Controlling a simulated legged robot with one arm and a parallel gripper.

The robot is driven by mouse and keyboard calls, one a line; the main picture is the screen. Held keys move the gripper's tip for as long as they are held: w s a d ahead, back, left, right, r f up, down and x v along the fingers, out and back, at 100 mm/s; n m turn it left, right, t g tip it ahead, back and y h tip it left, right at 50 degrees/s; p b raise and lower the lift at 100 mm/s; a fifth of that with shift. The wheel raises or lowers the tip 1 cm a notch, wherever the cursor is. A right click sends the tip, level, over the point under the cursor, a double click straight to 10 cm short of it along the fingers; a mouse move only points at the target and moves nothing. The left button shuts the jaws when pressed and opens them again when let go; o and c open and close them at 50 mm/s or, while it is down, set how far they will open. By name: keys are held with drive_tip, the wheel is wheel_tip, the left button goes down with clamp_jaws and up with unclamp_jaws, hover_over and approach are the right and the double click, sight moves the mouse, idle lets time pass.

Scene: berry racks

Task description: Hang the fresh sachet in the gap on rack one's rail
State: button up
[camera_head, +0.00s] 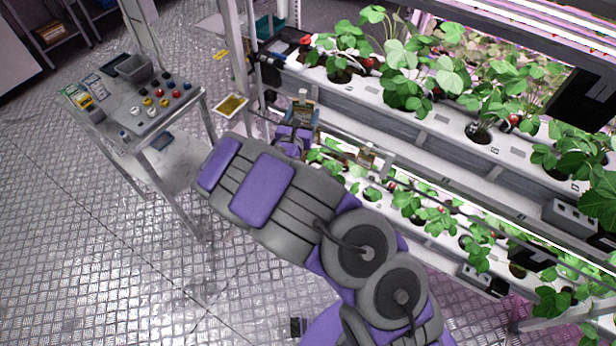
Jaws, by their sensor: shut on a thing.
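My gripper (296,130) is at the end of my purple and grey arm, close to the left end of the rack. It is shut on a small tan and bluish sachet (302,108), which sticks up beyond it in front of the upper trough. The fingertips are small and partly hidden, so the exact grip is unclear. Another small brown sachet (366,155) hangs at the rail (345,147) to the right of my gripper. I cannot tell whether the held sachet touches the rail. My arm hides part of the lower tier.
The rack's white upper trough (425,121) carries leafy strawberry plants; a lower planted tier runs beneath. A yellow card (232,105) is left of my gripper. A metal cart (118,128) with several coloured caps and a dark bin stands at left. Metal floor (90,270) is clear at lower left.

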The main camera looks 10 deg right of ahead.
drive_tip(key=s+d+f+m+g+h+p, duration=0.1)
drive_tip(key=s+f+m+h, duration=0.1)
drive_tip(key=s+f, duration=0.5)
drive_tip(key=s+d+f+m+g+h+p, duration=0.1)
drive_tip(key=s+f+h, duration=0.15)
drive_tip(key=f, duration=0.95)
drive_tip(key=s+d+b+x, duration=0.1)
drive_tip(key=b+x, duration=0.4)
drive_tip(key=x, duration=1.1)
drive_tip(key=shift+w+d+f+m, duration=0.3)
drive_tip(key=shift+w+d+f, duration=0.05)
